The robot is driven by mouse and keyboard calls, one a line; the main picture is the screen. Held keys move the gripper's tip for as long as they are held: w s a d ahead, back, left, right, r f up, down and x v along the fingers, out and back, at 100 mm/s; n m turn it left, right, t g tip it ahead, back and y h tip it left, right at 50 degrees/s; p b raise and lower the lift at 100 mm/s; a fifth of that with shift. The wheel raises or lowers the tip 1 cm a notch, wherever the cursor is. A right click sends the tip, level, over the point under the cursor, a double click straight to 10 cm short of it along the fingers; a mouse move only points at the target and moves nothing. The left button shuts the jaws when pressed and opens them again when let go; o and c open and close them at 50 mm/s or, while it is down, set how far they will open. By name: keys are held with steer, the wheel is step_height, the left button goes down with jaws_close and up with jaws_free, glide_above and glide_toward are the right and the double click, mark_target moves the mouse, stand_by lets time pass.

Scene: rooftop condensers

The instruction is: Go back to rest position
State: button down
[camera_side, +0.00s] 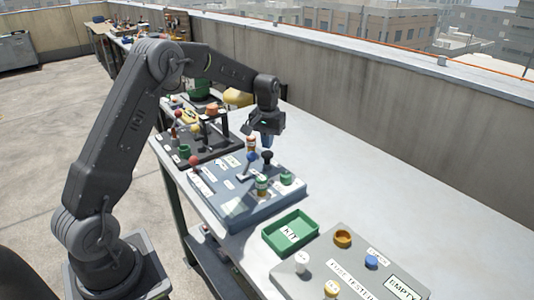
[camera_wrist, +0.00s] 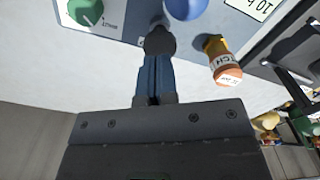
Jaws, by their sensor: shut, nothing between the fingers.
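My gripper (camera_side: 267,141) hangs over the far edge of the blue-grey control panel (camera_side: 228,208), its fingers pointing down. In the wrist view its blue fingers (camera_wrist: 156,76) are together with nothing between them. A black knob (camera_side: 267,156) is just below the fingertips in the side view. The same black knob (camera_wrist: 159,40) shows right beyond the fingertips in the wrist view; I cannot tell whether they touch. A blue ball (camera_side: 251,157) stands next to it, and shows at the top of the wrist view (camera_wrist: 186,7).
An orange-capped fuse-like cylinder (camera_wrist: 225,66) and a green knob (camera_wrist: 85,12) flank the fingers. A green kit tray (camera_side: 291,233) and a grey tester panel (camera_side: 345,275) lie nearer. Another dark panel (camera_side: 212,153) stands behind. The tabletop (camera_side: 400,205) at right is clear, before a parapet wall (camera_side: 420,120).

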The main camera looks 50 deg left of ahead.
steer(key=s+d+r+m+t, duration=0.3)
steer(key=s+d+r, duration=0.85)
steer(key=r, duration=0.25)
steer(key=s+d+m+t, duration=0.1)
steer(key=s+d, duration=0.2)
steer(key=s, duration=0.6)
steer(key=s+d+m+t, duration=0.1)
steer(key=s+d, duration=0.3)
steer(key=s, duration=0.5)
steer(key=shift+m+t, duration=0.3)
steer(key=shift+m, duration=0.2)
